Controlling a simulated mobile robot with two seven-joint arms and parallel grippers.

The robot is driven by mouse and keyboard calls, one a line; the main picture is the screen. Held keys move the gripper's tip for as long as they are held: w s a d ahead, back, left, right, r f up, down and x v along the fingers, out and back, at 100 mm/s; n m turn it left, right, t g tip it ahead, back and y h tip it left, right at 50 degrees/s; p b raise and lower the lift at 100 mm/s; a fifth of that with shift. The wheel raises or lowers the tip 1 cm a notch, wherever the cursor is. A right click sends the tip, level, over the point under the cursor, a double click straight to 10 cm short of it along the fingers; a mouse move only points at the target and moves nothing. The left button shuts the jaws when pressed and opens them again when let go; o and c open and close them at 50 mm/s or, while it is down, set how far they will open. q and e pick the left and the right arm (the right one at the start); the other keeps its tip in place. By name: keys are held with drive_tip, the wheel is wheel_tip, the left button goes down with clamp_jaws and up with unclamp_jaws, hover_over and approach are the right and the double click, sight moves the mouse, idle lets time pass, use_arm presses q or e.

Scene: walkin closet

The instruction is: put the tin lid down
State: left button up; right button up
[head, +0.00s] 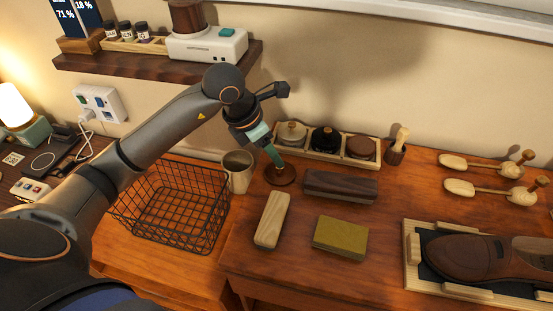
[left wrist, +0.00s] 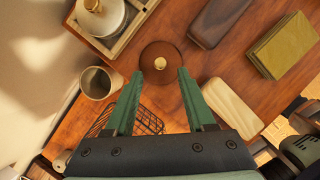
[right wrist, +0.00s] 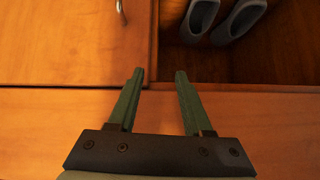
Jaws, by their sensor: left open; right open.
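The tin lid, a brown disc with a brass knob (left wrist: 160,66), lies on the wooden table (head: 300,225) just in front of the tin tray. It also shows in the head view (head: 280,178), partly covered by my left fingers. My left gripper (left wrist: 173,76) is open, its fingertips close to the lid with a gap between them; the knob shows ahead of the fingers, not clasped. In the head view the gripper (head: 276,160) points down at the lid. My right gripper (right wrist: 160,76) is open and empty, over wooden furniture fronts.
A wooden tray (head: 322,161) with three tins stands behind the lid. A mug (head: 238,171) and a wire basket (head: 175,203) are to its left. A dark brush (head: 340,186), a pale block (head: 271,219) and an olive block (head: 340,238) lie nearby. A shoe (head: 480,258) is at right.

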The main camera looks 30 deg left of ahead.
use_arm(q)
drive_tip(key=v, duration=0.7)
idle(0.4)
